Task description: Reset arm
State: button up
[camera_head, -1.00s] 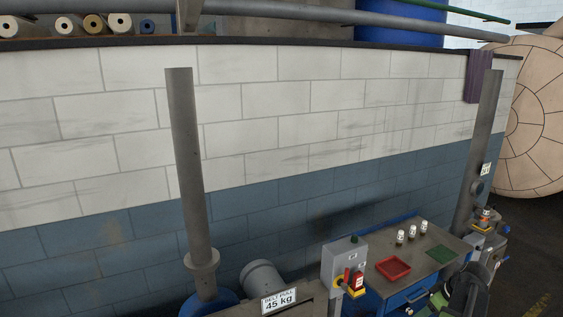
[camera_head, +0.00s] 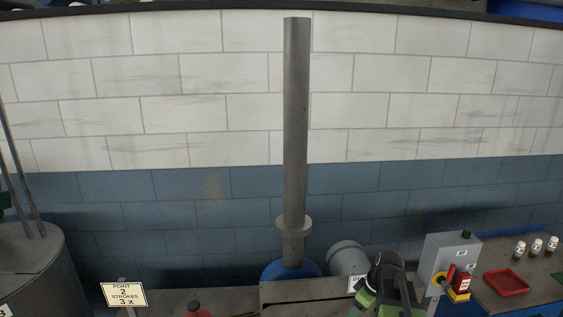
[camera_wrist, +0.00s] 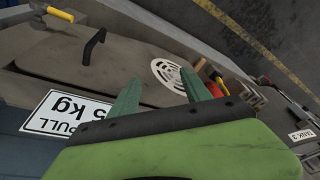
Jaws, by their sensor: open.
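My gripper (camera_wrist: 165,98) shows in the wrist view as two green fingers standing apart, open, with nothing between them. Its green and black body fills the lower part of that view. Beyond the fingers lies a grey-brown surface with a black handle (camera_wrist: 92,46) and a round white slotted grate (camera_wrist: 176,77). In the head view my arm's green and black end shows at the bottom, right of centre, in front of the bench; its fingertips cannot be made out there.
A belt-pull sign (camera_wrist: 68,113) is close to my gripper. A grey control box (camera_head: 447,262) with a red and yellow switch stands right of my arm. A red tray (camera_head: 506,282) and small white-capped jars (camera_head: 536,246) lie farther right. A grey vertical pipe (camera_head: 295,130) rises behind.

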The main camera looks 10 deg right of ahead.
jog(key=s+a+f+m+g+h+b, duration=0.1)
jog(key=s+a+f+m, duration=0.1)
jog(key=a, duration=0.5)
jog(key=s+a+f+m+g+h+b, duration=0.1)
jog(key=s+a+f+m+b, duration=0.1)
jog(key=a+m, duration=0.4)
jog(key=shift+s+a+f+b, duration=0.3)
jog(key=shift+s+a+f, duration=0.25)
jog(key=shift+s+f, duration=0.4)
jog(key=shift+s+r, duration=0.1)
jog(key=shift+c, duration=0.5)
